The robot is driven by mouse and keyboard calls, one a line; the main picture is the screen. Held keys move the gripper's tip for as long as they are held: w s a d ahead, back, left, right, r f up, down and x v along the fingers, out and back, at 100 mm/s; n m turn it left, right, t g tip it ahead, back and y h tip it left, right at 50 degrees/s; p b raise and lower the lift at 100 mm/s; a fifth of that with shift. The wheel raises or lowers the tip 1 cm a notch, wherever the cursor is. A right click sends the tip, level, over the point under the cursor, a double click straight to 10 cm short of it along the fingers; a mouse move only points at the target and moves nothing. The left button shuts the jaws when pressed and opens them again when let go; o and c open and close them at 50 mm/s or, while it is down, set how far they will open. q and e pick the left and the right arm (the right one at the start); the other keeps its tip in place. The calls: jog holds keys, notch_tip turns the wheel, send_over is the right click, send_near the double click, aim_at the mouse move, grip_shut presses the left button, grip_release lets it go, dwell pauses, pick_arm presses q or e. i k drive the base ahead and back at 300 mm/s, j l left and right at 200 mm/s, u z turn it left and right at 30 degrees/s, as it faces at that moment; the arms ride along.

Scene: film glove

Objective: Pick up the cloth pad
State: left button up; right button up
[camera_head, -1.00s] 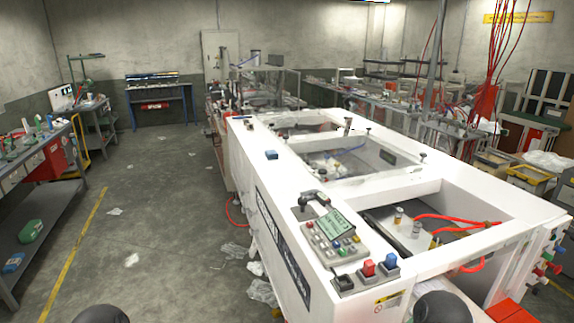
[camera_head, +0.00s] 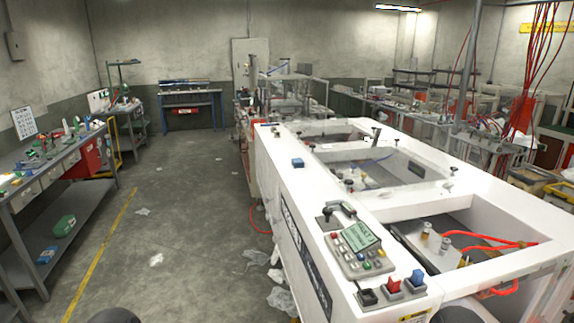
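I cannot make out a cloth pad for certain. A small blue item (camera_head: 298,162) lies on the white top of the long machine (camera_head: 290,200); its material is too small to tell. Another blue item (camera_head: 47,254) and a green item (camera_head: 64,225) lie on the lower shelf of the left workbench. Dark rounded parts of my own arms show at the bottom edge, left and right of the middle. No gripper fingers are in view.
The left workbench (camera_head: 62,165) carries several small items. A grey floor aisle (camera_head: 190,230) with a yellow line runs between bench and machine. Crumpled clear plastic (camera_head: 281,300) lies by the machine's base. A control panel (camera_head: 362,245) sits on the machine's near corner.

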aim_at(297, 163)
jog(key=i+j+u, duration=0.15)
jog(key=u, duration=0.35)
jog(key=i+u, duration=0.25)
jog(key=u, duration=0.25)
jog(key=i+j, duration=0.1)
jog(key=i, duration=1.9)
jog(key=l+z, duration=0.05)
jog(key=l, duration=0.05)
